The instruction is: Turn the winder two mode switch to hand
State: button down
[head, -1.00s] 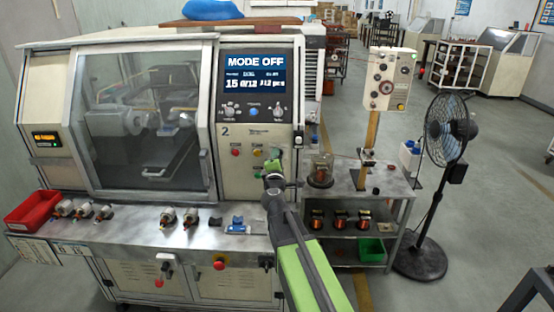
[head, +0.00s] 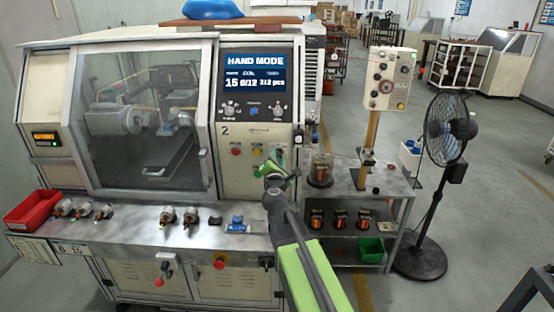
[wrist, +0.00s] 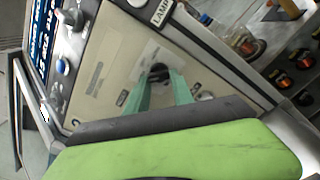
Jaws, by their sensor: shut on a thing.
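The winder two (head: 230,184) shows the number 2 on its panel. Its display (head: 256,74) reads HAND MODE. The dark mode switch knob (wrist: 158,71) sits on a pale plate in the wrist view. My gripper (head: 281,157) is at the lower right of the panel, with its jaws tilted. In the wrist view my green fingers (wrist: 164,82) are shut on the knob, one on each side. The knob's pointer is too small to read. In the head view my gripper hides the switch.
A steel ledge with several small motor parts and a blue part (head: 237,224) runs below. A glass jar (head: 320,170) stands on the side bench, close to the right.

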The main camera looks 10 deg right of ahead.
dwell(0.3)
jog(key=c, duration=1.1)
grip_release()
jog(key=shift+s, duration=0.1)
